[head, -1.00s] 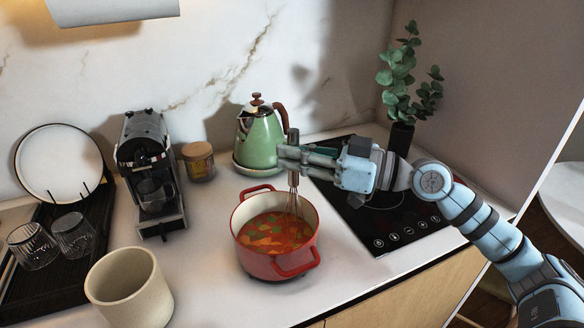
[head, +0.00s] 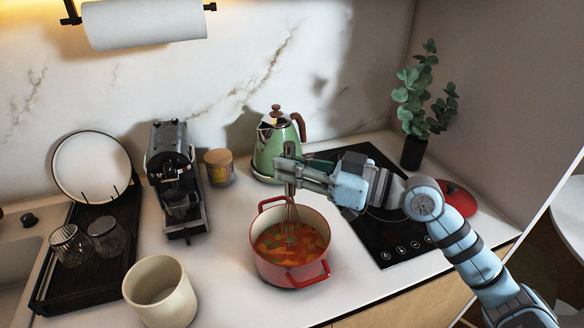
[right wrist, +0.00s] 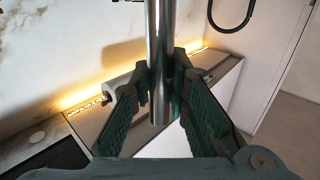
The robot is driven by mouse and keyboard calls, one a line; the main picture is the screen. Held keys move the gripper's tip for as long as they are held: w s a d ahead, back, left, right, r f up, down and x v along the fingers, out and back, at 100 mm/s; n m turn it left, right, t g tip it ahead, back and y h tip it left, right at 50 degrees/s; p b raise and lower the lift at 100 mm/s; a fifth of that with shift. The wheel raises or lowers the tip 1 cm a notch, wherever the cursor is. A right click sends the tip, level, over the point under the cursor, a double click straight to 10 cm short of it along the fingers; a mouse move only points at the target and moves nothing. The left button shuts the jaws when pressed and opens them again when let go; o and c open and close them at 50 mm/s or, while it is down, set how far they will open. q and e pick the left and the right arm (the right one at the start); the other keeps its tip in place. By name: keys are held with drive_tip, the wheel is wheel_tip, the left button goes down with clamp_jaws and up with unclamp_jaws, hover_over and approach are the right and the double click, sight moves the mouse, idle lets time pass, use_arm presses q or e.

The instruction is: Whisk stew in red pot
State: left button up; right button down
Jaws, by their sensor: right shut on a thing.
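The red pot (head: 287,272) stands on the white counter, left of the black cooktop. Stew (head: 281,249) with orange and green pieces fills its lower part. My right gripper (head: 290,168) is shut on the upright handle of the whisk (head: 290,212). The wire end reaches down into the stew, near the middle of the pot. In the right wrist view the metal whisk handle (right wrist: 161,60) stands between the two green-padded fingers. The whisk's tip is hidden in the stew. My left gripper is not in view.
A green kettle (head: 275,150) stands close behind the gripper. A beige container (head: 160,290) stands left of the pot. A coffee machine (head: 172,170), a jar (head: 219,167) and a dark rack (head: 85,255) with glasses are further left.

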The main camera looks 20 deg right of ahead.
sight(292, 145)
wheel_tip(292, 145, up, 9)
drive_tip(key=p, duration=0.6)
drive_tip(key=shift+f, duration=0.3)
